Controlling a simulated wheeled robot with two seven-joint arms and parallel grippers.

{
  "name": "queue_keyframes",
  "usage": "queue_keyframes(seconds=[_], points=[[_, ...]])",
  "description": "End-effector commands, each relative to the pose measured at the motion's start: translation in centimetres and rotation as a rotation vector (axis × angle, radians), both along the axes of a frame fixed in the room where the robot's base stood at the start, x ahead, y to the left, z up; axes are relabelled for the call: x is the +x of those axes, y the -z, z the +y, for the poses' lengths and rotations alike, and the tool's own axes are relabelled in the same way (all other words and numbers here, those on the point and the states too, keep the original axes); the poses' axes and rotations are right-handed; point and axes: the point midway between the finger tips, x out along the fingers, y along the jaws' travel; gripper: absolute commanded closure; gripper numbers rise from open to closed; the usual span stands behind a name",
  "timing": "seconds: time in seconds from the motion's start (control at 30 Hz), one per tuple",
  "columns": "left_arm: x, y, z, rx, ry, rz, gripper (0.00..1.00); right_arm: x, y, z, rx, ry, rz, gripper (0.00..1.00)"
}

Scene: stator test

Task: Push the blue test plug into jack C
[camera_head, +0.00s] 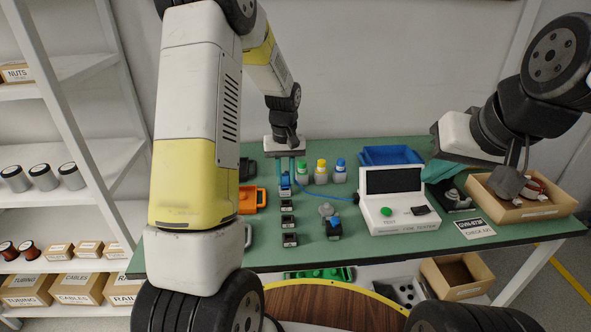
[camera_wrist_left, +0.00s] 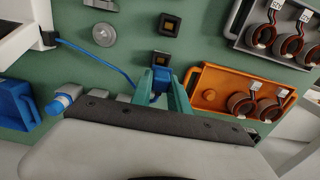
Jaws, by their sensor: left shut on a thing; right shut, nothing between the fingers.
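The blue test plug (camera_head: 285,183) is held in my left gripper (camera_head: 285,170), at the back end of a column of small black jacks (camera_head: 287,205). A blue cable runs from the plug to the white tester (camera_head: 400,210). In the left wrist view, the teal fingers (camera_wrist_left: 163,88) are shut on the plug (camera_wrist_left: 160,79), with square jacks (camera_wrist_left: 162,58) just ahead. The jack letters cannot be read, so I cannot tell which is jack C. Whether the plug touches a jack is hidden. My right gripper (camera_head: 509,182) is shut and empty above a cardboard box (camera_head: 520,214).
Bottles with green, yellow and blue caps (camera_head: 321,172) stand behind the jacks to the right. An orange tray (camera_head: 249,200) is on the left, and a blue tray (camera_head: 391,155) at the back. A grey-and-blue part (camera_head: 333,228) stands right of the jacks.

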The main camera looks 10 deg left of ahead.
Motion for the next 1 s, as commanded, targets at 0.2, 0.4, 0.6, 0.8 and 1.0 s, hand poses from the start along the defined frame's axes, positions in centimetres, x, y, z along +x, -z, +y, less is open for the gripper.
queue_keyframes(seconds=[0.2,0.4,0.6,0.8,1.0], points=[[-0.1,1.8,0.0,0.0,0.0,0.003,1.0,0.0,0.0,0.0,0.0,0.0,0.0,1.0],[-0.1,3.4,0.0,0.0,0.001,0.002,1.0,0.0,0.0,0.0,0.0,0.0,0.0,1.0],[-0.1,4.3,0.0,0.001,0.0,0.001,1.0,0.0,0.0,0.0,0.0,0.0,0.0,1.0],[-0.1,4.5,0.0,0.0,0.0,0.0,1.0,0.0,0.0,0.0,0.0,0.0,0.0,1.0],[-0.1,4.5,0.0,0.0,0.0,0.0,1.0,0.0,0.0,0.0,0.0,0.0,0.0,1.0]])
